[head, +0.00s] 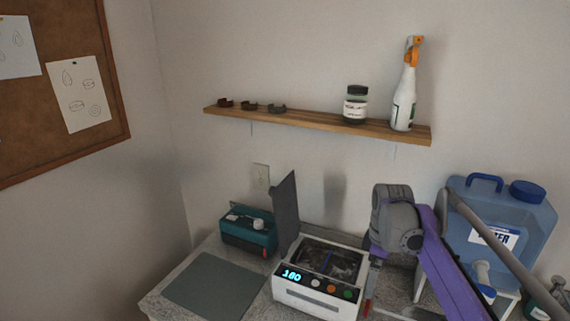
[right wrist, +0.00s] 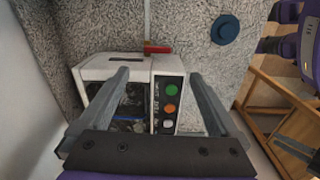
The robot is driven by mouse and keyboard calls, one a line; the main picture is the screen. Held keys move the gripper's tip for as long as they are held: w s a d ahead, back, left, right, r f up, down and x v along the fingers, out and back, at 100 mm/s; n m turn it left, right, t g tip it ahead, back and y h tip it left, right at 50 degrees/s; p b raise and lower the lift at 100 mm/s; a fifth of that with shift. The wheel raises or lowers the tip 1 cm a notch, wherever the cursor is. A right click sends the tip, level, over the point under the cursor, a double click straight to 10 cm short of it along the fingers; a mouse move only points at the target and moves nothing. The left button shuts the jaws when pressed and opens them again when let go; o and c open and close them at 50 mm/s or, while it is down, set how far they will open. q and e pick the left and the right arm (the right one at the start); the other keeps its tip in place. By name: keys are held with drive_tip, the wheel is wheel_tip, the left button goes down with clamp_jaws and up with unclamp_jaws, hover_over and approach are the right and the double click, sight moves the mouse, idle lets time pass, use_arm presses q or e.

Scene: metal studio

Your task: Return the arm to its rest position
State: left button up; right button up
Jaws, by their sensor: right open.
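My right arm (head: 440,255), purple and grey, reaches in from the right over the counter. My right gripper (right wrist: 158,76) is open, with its two grey fingers spread apart and nothing between their tips. In the right wrist view the white machine (right wrist: 105,70) lies beyond and below the fingers. My left gripper is in neither view.
A blue water container (head: 525,220) stands right of the arm. A teal box (head: 247,236) and a grey mat (head: 213,290) lie on the counter at left. A wooden shelf (head: 310,122) above holds a spray bottle (head: 403,100), a jar (head: 355,106) and small dark items.

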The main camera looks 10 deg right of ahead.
drive_tip(key=s+a+f+m+t, duration=0.2)
drive_tip(key=s+a+f+m, duration=0.1)
drive_tip(key=s, duration=0.4)
drive_tip(key=s+a+f+m+t, duration=0.1)
drive_tip(key=s+a+f+m, duration=0.2)
drive_tip(key=s, duration=0.4)
drive_tip(key=s+a+f+m+t, duration=0.2)
drive_tip(key=s+a+f+m, duration=0.2)
drive_tip(key=s, duration=0.4)
drive_tip(key=shift+f+m+t, duration=0.3)
drive_tip(key=shift+f+m, duration=0.2)
drive_tip(key=shift+f, duration=0.3)
